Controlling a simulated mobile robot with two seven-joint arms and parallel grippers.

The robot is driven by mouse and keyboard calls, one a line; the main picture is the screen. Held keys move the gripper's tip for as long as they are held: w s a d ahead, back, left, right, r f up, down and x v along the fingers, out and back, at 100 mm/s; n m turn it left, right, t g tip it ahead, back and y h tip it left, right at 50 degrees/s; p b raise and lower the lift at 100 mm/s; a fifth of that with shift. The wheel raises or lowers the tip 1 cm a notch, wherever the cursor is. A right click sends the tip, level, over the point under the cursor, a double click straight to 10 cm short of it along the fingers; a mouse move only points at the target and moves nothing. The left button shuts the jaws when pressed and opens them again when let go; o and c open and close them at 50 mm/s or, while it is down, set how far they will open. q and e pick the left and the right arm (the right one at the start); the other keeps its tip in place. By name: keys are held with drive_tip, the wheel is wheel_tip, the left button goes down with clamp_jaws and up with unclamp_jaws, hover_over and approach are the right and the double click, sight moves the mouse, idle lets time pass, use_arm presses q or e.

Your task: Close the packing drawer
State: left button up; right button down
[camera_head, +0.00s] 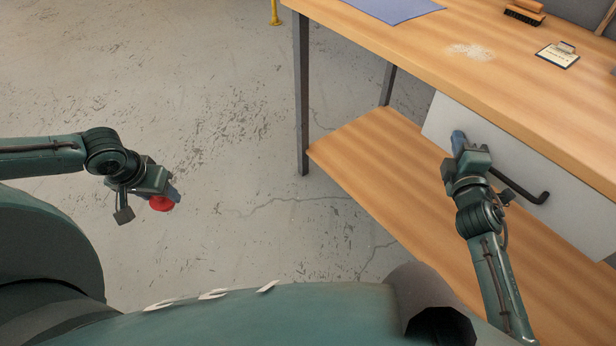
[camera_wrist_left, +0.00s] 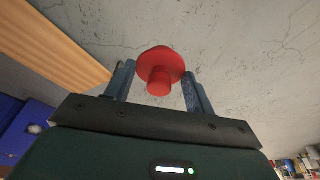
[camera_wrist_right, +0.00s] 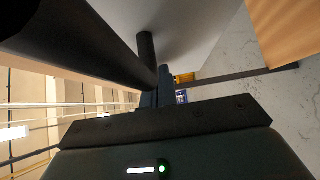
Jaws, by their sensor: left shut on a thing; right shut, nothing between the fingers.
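The packing drawer (camera_head: 552,172) has a white front under the wooden tabletop, with a black bar handle (camera_head: 525,192). The front sits below the table edge; I cannot tell whether it is fully flush. My right gripper (camera_head: 458,142) is shut and empty, its fingers pointing at the drawer front by the handle's left end; contact is unclear. In the right wrist view the handle (camera_wrist_right: 85,50) looms close beside the shut fingers (camera_wrist_right: 157,98). My left gripper (camera_head: 172,195) is shut on a red mushroom-shaped knob (camera_wrist_left: 160,65), held over the floor, away from the table.
The wooden table (camera_head: 420,55) carries a blue mat (camera_head: 395,8), a brush (camera_head: 524,14), a clipboard-like tag (camera_head: 558,55) and a white granular patch (camera_head: 470,52). A lower wooden shelf (camera_head: 375,165) lies below the drawer. The floor at left is clear.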

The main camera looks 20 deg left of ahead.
use_arm(q)
drive_tip(key=shift+w+d, duration=0.1)
drive_tip(key=shift+w, duration=0.05)
use_arm(e)
drive_tip(key=shift+w+d+r, duration=0.2)
drive_tip(key=shift+w+d, duration=0.55)
drive_tip(key=shift+w, duration=0.15)
drive_tip(key=shift+d+r, duration=0.1)
